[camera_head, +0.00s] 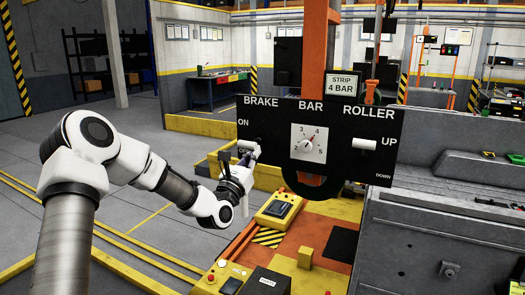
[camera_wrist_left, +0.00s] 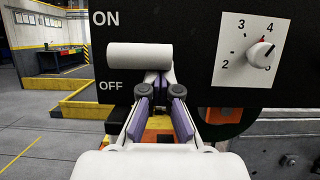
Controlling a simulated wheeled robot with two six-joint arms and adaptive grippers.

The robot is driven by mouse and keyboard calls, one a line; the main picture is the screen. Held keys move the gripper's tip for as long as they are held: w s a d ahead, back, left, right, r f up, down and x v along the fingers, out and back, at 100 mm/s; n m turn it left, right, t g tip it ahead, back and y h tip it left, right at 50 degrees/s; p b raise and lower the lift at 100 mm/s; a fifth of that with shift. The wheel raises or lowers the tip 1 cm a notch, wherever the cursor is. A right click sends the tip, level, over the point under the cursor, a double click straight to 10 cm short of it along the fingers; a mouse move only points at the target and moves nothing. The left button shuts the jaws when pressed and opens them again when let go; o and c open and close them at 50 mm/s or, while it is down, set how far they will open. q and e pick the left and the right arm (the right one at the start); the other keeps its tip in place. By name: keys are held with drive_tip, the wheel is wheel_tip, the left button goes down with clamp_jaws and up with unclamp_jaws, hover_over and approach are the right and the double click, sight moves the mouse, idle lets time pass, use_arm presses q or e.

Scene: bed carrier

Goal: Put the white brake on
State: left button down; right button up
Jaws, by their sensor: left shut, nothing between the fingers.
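The white brake lever (camera_head: 247,143) is a short horizontal cylinder on the left of the black control panel (camera_head: 276,115), under the word BRAKE. In the left wrist view the brake lever (camera_wrist_left: 138,56) sits between ON above and OFF below. My left gripper (camera_head: 251,157) is at the panel's left part, just below the lever. In the left wrist view my left gripper (camera_wrist_left: 158,84) is shut and empty, its tips close under the lever's right end. I cannot tell whether they touch it. My right gripper is not in view.
A white BAR dial (camera_head: 309,144) is right of the brake lever, and a white ROLLER lever (camera_head: 364,143) is farther right. An orange post (camera_head: 314,50) rises behind the panel. A yellow control box (camera_head: 278,209) lies below. Grey machinery (camera_head: 440,215) fills the right.

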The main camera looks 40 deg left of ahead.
sight(252, 142)
use_arm(q)
drive_tip(key=r, duration=0.1)
drive_tip(key=r+g+p, duration=0.1)
drive_tip(key=r+p, duration=0.1)
drive_tip(key=shift+s+d+g, duration=0.25)
drive_tip(key=shift+g, duration=0.15)
drive_tip(key=g+p, duration=0.1)
drive_tip(key=p, duration=0.1)
drive_tip(key=r+g+h+p, duration=0.1)
drive_tip(key=g+p, duration=0.1)
drive_tip(key=shift+a+r+p, duration=0.15)
drive_tip(key=shift+a+p, duration=0.15)
drive_tip(key=shift+p, duration=0.05)
drive_tip(key=shift+w+d+r+g+p, duration=0.15)
drive_tip(key=shift+w+r+g+p, duration=0.1)
drive_tip(key=shift+g+p, duration=0.45)
drive_tip(key=shift+f, duration=0.1)
drive_tip(key=shift+f, duration=0.1)
